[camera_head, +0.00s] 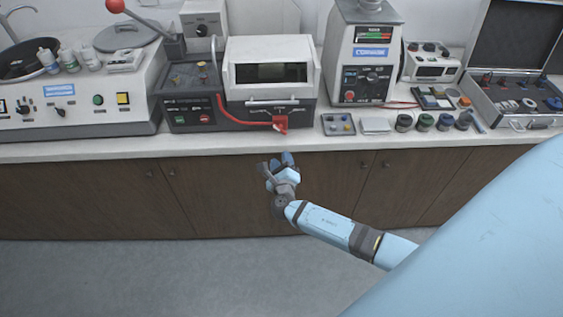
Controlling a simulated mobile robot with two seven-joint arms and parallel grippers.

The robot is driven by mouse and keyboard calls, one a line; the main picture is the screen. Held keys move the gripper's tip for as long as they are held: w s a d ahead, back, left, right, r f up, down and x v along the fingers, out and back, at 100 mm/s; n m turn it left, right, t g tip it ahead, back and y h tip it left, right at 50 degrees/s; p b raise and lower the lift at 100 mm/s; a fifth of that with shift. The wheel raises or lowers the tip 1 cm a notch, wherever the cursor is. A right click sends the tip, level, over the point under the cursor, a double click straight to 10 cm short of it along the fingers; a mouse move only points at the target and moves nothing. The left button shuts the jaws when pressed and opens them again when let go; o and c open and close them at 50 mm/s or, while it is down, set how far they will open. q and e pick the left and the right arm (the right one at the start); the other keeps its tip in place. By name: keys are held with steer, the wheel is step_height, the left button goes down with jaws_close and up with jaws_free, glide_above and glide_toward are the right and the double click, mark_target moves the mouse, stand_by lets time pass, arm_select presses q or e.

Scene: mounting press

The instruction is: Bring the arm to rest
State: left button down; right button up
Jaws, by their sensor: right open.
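My right gripper (275,165) is open and empty. It is held in front of the bench, just below the worktop's front edge, with the brown cabinet doors behind it. My light blue right arm reaches to it from the lower right. The gripper looks apart from the bench and from everything on it. My left gripper is not in the picture. The mounting press (268,68), a machine with a white hood and a dark base, stands on the bench above the gripper. A red handle (280,124) sticks out at its front.
The white worktop (230,145) runs across the view. A grinder-polisher (75,100) stands at left, and a tall grey machine (362,60) right of the press. A small tray (338,124), several jars and an open case (520,100) are further right. The grey floor (150,275) is clear.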

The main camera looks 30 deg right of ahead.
stand_by(0.5)
steer(key=s+a+f+m+g+y, duration=0.2)
steer(key=s+a+f+m+y, duration=0.15)
steer(key=s+m, duration=0.4)
steer(key=s+a+f+m+g+y, duration=0.2)
steer(key=s+a+f+m+y, duration=0.15)
steer(key=s+a+m, duration=0.35)
steer(key=s+a+r+m+y, duration=0.2)
steer(key=s+m, duration=0.3)
steer(key=m, duration=0.5)
steer(key=s+a+r+m+y, duration=0.2)
steer(key=s+m, duration=0.4)
steer(key=m, duration=0.5)
steer(key=shift+a+r+y, duration=0.3)
steer(key=shift+a+y, duration=0.3)
steer(key=shift+y, duration=0.1)
steer(key=shift+s, duration=0.1)
